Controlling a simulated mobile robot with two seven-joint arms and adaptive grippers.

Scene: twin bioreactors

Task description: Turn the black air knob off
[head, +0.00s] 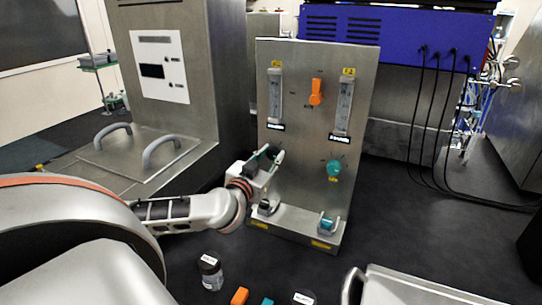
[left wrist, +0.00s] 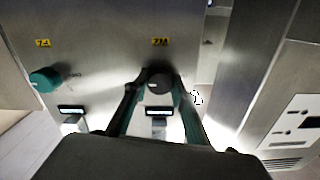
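The black air knob (left wrist: 158,82) is on the steel panel (left wrist: 100,22), near the middle of the left wrist view, below a yellow label. My left gripper (left wrist: 157,88) reaches toward it with its dark and green fingers apart, one on each side of the knob. I cannot tell whether the fingers touch it. My right gripper is not in view.
A green knob (head: 334,168) is to the right on the panel, and an orange handle (head: 316,92) is above between two flow tubes. A steel cabinet (head: 165,65) with two handles stands to the left. Small containers lie below the panel. A metal tray (head: 420,290) is at bottom right.

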